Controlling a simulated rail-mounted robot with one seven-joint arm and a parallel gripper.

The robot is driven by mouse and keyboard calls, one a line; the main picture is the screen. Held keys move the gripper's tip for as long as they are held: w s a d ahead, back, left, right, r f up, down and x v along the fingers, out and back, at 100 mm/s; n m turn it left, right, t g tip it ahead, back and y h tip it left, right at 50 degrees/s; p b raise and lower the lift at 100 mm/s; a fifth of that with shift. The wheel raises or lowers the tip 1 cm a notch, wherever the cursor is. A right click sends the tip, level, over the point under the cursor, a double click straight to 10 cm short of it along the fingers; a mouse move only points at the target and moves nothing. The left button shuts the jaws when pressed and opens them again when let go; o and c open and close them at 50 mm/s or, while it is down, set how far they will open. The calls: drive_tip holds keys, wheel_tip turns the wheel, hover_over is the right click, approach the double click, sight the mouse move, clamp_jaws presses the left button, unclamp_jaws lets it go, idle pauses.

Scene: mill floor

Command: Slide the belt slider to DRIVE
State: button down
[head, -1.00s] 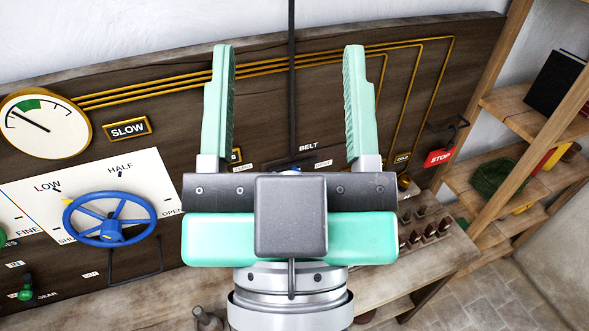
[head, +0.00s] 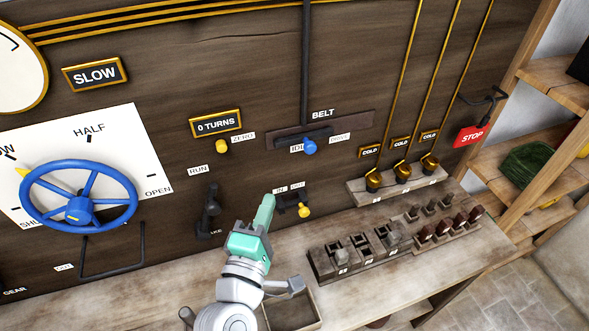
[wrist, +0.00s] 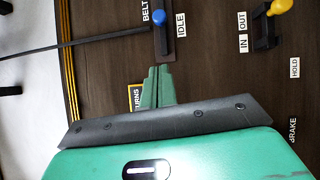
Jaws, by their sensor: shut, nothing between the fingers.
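The belt slider's blue knob (head: 309,147) sits on its dark track (head: 352,128) under the BELT label (head: 322,114). It partly covers the IDLE label (head: 296,149); the DRIVE label (head: 340,136) lies to its right. My gripper (head: 268,203) is shut and empty, with its fingers below and left of the knob in the head view. In the wrist view the shut fingers (wrist: 157,76) point toward the track, and the blue knob (wrist: 160,18) is beyond their tips, apart from them. The DRIVE end is outside the wrist view.
A yellow-knobbed IN/OUT lever (head: 304,210) is just right of my gripper, and a dark RUN/BRAKE lever (head: 208,210) is left. A yellow knob (head: 221,146) sits under the turns counter (head: 216,124). Racks (head: 365,250) stand on the bench.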

drive_tip(key=shift+a+f+n, duration=0.15)
drive_tip(key=shift+f+n, duration=0.15)
drive_tip(key=shift+f, duration=0.25)
drive_tip(key=shift+w, duration=0.1)
approach(303, 141)
drive_tip(key=w+a, duration=0.1)
drive_tip(key=a, duration=0.1)
drive_tip(key=w+d+p, duration=0.2)
drive_tip(key=w+d, duration=0.1)
drive_tip(key=shift+r, duration=0.2)
drive_tip(key=shift+d, duration=0.1)
